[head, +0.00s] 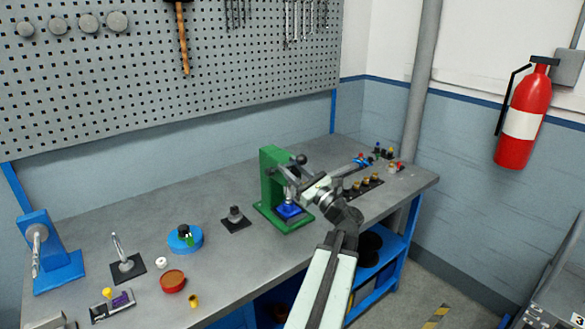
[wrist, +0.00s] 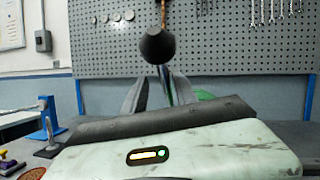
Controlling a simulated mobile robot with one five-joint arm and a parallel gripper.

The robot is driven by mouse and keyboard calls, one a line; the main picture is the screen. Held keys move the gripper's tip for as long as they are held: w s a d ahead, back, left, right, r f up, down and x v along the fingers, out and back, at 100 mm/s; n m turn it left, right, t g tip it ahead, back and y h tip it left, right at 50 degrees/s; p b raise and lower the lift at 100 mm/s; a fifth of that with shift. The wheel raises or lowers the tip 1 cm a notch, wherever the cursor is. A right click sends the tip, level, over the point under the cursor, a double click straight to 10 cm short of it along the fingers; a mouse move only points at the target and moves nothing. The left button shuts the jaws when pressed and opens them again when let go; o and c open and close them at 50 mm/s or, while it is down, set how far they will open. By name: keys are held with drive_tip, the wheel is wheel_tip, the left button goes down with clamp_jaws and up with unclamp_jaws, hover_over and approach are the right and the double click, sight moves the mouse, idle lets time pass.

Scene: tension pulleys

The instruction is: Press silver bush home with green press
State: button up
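The green press (head: 268,178) stands on the bench near its front edge. A blue block (head: 288,210) sits on its base, under the ram. I cannot make out the silver bush; that spot is small and partly hidden by the press. The press lever ends in a black ball knob (head: 301,159), large in the wrist view (wrist: 159,46). My gripper (head: 300,184) is at the press's right side, by the lever. In the wrist view its fingers (wrist: 162,86) stand apart with the lever rod between them; whether they touch it is unclear.
A dark stand (head: 235,220), a blue round holder (head: 186,240) and a red dish (head: 173,281) are left of the press. A dark rack with brass parts (head: 362,186) lies to its right. A pegboard (head: 150,80) is behind the bench.

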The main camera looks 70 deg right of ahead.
drive_tip(key=shift+s, duration=0.1)
drive_tip(key=b+v, duration=0.3)
drive_tip(key=v, duration=0.4)
drive_tip(key=shift+s, duration=0.35)
drive_tip(key=shift+s+f, duration=0.1)
drive_tip(key=shift+f, duration=0.1)
